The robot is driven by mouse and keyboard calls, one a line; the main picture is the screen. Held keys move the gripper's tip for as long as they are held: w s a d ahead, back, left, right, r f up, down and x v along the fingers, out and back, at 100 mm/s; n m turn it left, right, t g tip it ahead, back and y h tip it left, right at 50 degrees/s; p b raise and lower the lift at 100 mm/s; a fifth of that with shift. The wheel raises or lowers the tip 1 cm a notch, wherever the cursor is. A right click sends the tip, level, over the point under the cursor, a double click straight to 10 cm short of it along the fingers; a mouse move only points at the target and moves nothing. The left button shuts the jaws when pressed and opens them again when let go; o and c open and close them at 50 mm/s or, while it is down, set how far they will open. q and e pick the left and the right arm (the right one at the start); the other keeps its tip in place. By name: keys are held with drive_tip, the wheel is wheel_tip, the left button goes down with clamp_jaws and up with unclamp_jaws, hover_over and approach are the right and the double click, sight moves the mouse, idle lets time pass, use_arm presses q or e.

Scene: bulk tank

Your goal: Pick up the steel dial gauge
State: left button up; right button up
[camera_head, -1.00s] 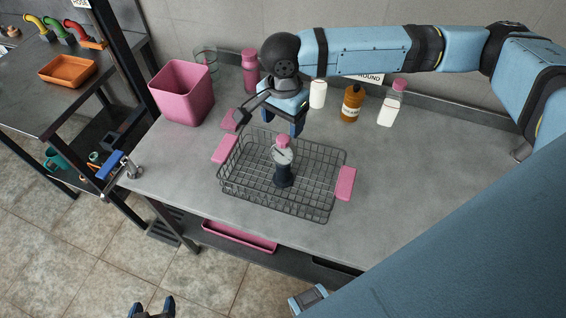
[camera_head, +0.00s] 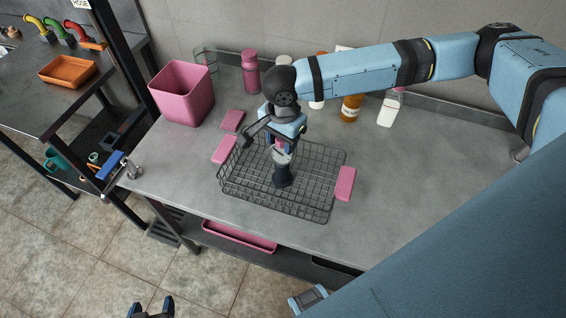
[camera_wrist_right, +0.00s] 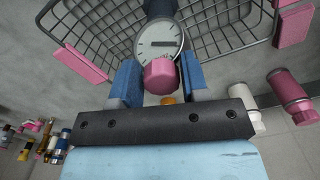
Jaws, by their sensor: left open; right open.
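The steel dial gauge (camera_head: 282,157) stands upright in a wire basket (camera_head: 322,180) on the bench. It has a round white face, a pink cap and a dark base. In the right wrist view the gauge's face (camera_wrist_right: 157,42) shows, with the pink cap nearer the camera. My right gripper (camera_head: 282,143) is above the basket at the top of the gauge. Its open blue fingers (camera_wrist_right: 159,72) are on either side of the pink cap, with a gap visible at each side. My left gripper (camera_head: 152,306) is open and empty, low at the bottom edge.
A pink bin (camera_head: 183,93) and a pink bottle (camera_head: 250,73) stand behind the basket. A brown bottle (camera_head: 351,108) and a white bottle (camera_head: 389,110) stand at the back right. A pink block (camera_head: 232,120) lies behind the basket. The bench's right side is clear.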

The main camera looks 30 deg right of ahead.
drive_tip(key=c, duration=0.4)
drive_tip(key=shift+s+f, duration=0.1)
